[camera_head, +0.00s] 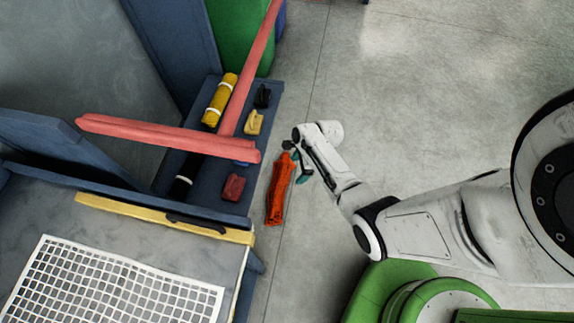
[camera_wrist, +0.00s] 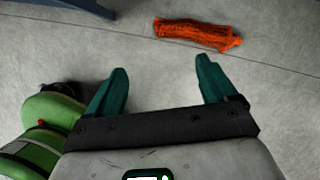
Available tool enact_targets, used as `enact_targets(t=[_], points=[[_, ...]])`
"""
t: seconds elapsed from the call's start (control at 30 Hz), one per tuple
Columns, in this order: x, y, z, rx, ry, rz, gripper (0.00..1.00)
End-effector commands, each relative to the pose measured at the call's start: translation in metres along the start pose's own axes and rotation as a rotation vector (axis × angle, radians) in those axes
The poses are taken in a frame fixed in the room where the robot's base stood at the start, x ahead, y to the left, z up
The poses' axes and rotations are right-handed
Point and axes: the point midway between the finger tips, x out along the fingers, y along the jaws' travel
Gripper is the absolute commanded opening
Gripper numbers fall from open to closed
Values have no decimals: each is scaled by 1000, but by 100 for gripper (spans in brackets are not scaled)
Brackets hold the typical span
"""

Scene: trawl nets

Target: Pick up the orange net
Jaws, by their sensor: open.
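The orange net (camera_head: 280,191) is a rolled bundle lying on the grey floor beside the blue shelf, in the head view. In the wrist view the orange net (camera_wrist: 198,34) lies beyond the fingertips, toward the top and right of centre. My gripper (camera_head: 298,164) is close to the upper end of the net in the head view, with part of it hidden by my arm. In the wrist view my gripper (camera_wrist: 162,82) shows two teal fingers spread wide apart, with only bare floor between them.
The blue shelf (camera_head: 208,176) holds a yellow roll (camera_head: 219,100), a red block (camera_head: 233,187), a yellow block (camera_head: 253,122) and a black item (camera_head: 263,96). Red padded bars (camera_head: 165,135) cross above it. A white grid (camera_head: 110,288) is at lower left. Floor to the upper right is clear.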

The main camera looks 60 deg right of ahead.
Motion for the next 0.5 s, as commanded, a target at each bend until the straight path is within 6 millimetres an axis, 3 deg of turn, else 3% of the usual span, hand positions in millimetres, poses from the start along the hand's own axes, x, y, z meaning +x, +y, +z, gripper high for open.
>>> enact_targets(t=[0.5], points=[[64,1,-2,-4,1,1,85]])
